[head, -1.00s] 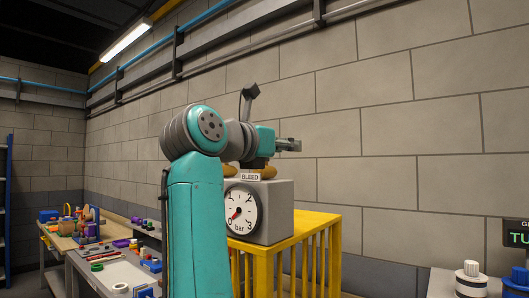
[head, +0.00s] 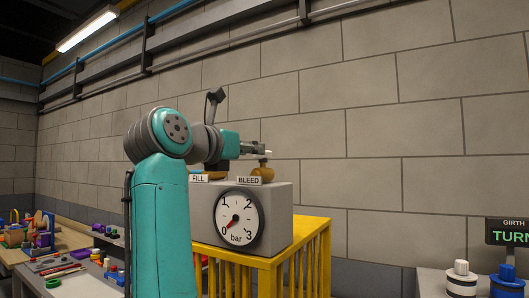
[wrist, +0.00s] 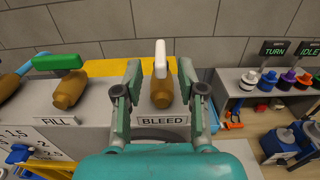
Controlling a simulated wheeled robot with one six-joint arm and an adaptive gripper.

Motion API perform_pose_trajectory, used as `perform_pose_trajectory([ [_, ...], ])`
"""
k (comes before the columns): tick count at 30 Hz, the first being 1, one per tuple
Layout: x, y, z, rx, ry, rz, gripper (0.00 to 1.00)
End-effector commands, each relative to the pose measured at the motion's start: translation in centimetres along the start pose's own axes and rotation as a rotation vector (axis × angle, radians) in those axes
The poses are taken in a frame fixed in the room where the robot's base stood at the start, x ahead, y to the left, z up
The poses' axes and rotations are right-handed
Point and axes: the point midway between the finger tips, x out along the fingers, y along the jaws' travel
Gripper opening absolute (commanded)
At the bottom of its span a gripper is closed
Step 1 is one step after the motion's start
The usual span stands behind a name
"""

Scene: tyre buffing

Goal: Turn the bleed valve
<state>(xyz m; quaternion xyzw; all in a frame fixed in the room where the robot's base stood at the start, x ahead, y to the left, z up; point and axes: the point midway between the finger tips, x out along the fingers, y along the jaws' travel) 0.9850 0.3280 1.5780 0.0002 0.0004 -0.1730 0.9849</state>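The bleed valve has a brown-gold body (wrist: 162,92) with a white lever (wrist: 161,58) on top, standing behind the BLEED label (wrist: 162,121) in the wrist view. In the head view its body (head: 263,172) sits on top of the grey gauge box (head: 283,208). My gripper (wrist: 158,72) is open, with one finger on each side of the valve and its lever. I see gaps between the fingers and the valve in the wrist view. In the head view my gripper (head: 262,149) is level with the lever, above the box. The dial (head: 239,218) needle points near 0.
A fill valve (wrist: 70,88) with a green lever (wrist: 57,62) stands left of the bleed valve. The box rests on a yellow railed stand (head: 311,236). Several coloured knobs and TURN and IDLE signs are at the right. The block wall is behind.

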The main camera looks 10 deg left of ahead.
Motion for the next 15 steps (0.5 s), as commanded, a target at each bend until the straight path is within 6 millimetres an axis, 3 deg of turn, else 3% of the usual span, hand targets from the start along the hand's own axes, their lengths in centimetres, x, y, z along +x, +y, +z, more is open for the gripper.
perform_pose_trajectory([
  [9, 5.7, -0.1, 0.0, -0.002, 0.000, -0.003, 0.40],
  [15, 8.1, -0.1, 0.1, -0.002, 0.000, -0.002, 0.40],
])
